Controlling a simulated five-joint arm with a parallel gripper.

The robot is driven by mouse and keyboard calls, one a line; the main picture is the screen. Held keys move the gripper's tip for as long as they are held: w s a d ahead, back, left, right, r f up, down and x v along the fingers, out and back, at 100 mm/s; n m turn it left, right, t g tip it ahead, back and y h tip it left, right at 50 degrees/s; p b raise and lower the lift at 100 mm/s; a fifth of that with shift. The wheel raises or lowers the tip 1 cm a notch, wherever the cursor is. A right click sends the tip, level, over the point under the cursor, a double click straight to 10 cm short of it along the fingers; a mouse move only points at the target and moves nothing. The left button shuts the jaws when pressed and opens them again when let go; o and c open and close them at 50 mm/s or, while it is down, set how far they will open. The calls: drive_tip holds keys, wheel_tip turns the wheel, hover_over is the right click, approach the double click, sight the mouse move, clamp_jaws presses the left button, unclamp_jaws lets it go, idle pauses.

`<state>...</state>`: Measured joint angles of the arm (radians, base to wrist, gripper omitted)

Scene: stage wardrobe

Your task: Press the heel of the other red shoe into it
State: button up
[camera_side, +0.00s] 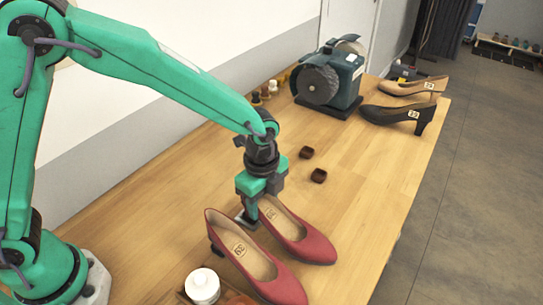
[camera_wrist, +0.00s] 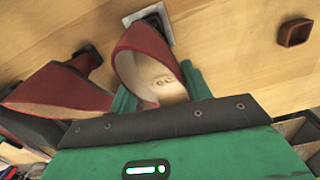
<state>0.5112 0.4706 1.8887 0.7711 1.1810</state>
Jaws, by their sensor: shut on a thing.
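Two red heeled shoes are near the front of the table. My gripper (camera_side: 252,212) is shut on the back of the right red shoe (camera_side: 310,243), with its fingers pointing down. In the wrist view that red shoe (camera_wrist: 128,60) sits between the green fingers (camera_wrist: 160,85). The dish (camera_side: 243,219) is partly hidden by my gripper in the side view. The other red shoe (camera_side: 262,268) stands just left, with a dark heel end (camera_wrist: 88,58).
Two small dark brown square pieces (camera_side: 307,152) (camera_side: 318,175) lie beyond my gripper. A bench grinder (camera_side: 330,80), a black shoe (camera_side: 405,115) and a tan shoe (camera_side: 412,88) are at the far end. A white-capped jar (camera_side: 202,287) stands in front. The right middle of the table is clear.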

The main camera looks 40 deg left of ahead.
drive_tip(key=shift+r, duration=0.1)
drive_tip(key=shift+r, duration=1.6)
drive_tip(key=shift+w, duration=0.15)
drive_tip(key=w, duration=1)
drive_tip(key=shift+w, duration=0.35)
idle(0.9)
idle(0.4)
drive_tip(key=shift+f, duration=1.65)
idle(1.0)
drive_tip(key=o, duration=1.1)
